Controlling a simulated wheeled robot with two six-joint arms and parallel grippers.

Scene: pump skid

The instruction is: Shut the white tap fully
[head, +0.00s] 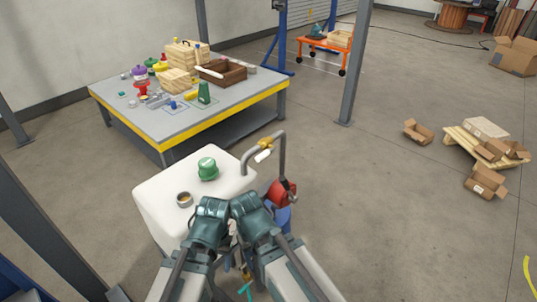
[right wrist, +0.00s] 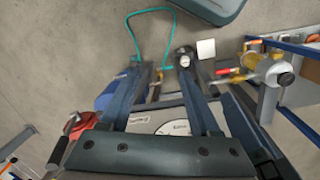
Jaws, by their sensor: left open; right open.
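The white tap (head: 263,156) has a white lever on a brass body, on a grey bent pipe beyond the right rear of the white tank in the head view. The lever slants a little across the picture; I cannot tell how far the tap is turned. My left gripper (head: 211,212) is over the tank's front part, nearer than the tap and apart from it; its fingertips are hard to see. My right gripper (right wrist: 165,75) is open, with nothing held between its fingers in the right wrist view. I cannot make out the white tap in that view.
The white tank (head: 155,205) has a green cap (head: 207,168). A red part (head: 279,193) stands right of my arms. A brass fitting with a red handle (right wrist: 235,71) and a teal hose (right wrist: 137,50) show in the right wrist view.

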